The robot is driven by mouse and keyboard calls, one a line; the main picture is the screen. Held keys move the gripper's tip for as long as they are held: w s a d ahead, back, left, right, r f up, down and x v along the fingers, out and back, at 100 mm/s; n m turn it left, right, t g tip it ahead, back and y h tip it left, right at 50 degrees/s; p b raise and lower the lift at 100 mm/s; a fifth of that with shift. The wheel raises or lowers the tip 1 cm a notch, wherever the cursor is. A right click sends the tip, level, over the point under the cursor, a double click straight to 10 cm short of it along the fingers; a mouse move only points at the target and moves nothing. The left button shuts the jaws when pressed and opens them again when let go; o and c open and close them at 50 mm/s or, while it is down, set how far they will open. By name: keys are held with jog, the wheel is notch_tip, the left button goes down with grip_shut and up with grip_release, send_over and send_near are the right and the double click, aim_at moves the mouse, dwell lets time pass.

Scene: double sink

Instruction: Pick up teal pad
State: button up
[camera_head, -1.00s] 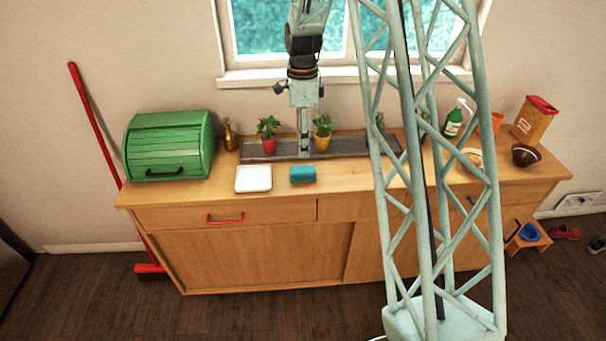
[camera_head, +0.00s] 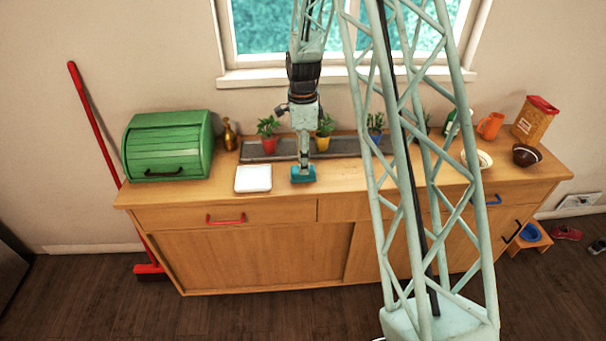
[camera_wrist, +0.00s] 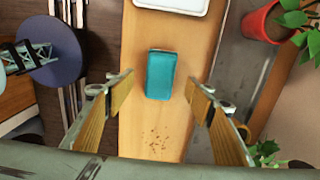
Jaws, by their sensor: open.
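The teal pad (camera_head: 303,175) lies on the wooden counter, just right of a white tray. In the wrist view the pad (camera_wrist: 160,75) lies flat between and a little beyond the two fingers. My gripper (camera_wrist: 160,82) is open, its wooden-faced fingers apart on either side of the pad with bare counter showing between. In the head view my gripper (camera_head: 303,165) points down over the pad and hides part of its top. I cannot tell the exact height between fingertips and counter.
The white tray (camera_head: 253,178) is close left of the pad. Potted plants (camera_head: 268,134) stand behind on a grey strip (camera_head: 350,147). A green bread box (camera_head: 168,146) is at the left. Brown crumbs (camera_wrist: 158,140) lie near the pad. The counter's front edge is close.

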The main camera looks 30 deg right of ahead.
jog(key=shift+f, duration=0.1)
jog(key=shift+d+f, duration=0.1)
jog(key=shift+f, duration=2.4)
jog(key=shift+c, duration=0.5)
jog(key=c, duration=0.8)
